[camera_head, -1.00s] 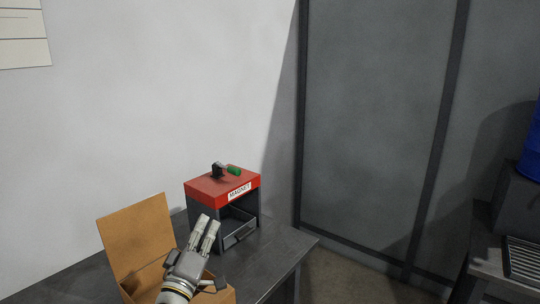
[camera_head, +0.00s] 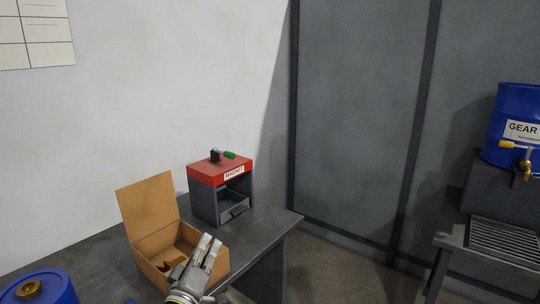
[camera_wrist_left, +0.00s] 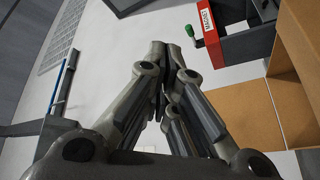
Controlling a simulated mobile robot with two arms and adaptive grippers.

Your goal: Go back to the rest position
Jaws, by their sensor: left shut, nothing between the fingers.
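My left gripper (camera_head: 211,245) is shut and empty at the bottom of the head view. It shows in front of the right side of an open cardboard box (camera_head: 151,210), apart from the red-topped magnet stand (camera_head: 207,174). In the left wrist view the gripper's fingers (camera_wrist_left: 157,47) come together with nothing between them. The magnet stand (camera_wrist_left: 244,46) and the cardboard box (camera_wrist_left: 240,112) lie to the right there. My right gripper is not in view.
The box and stand are on a dark table (camera_head: 255,226). A blue drum (camera_head: 40,292) is at the lower left. A blue gear oil barrel (camera_head: 515,115) with a tap stands at the right above a grated bench (camera_head: 500,238). Floor shows between table and bench.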

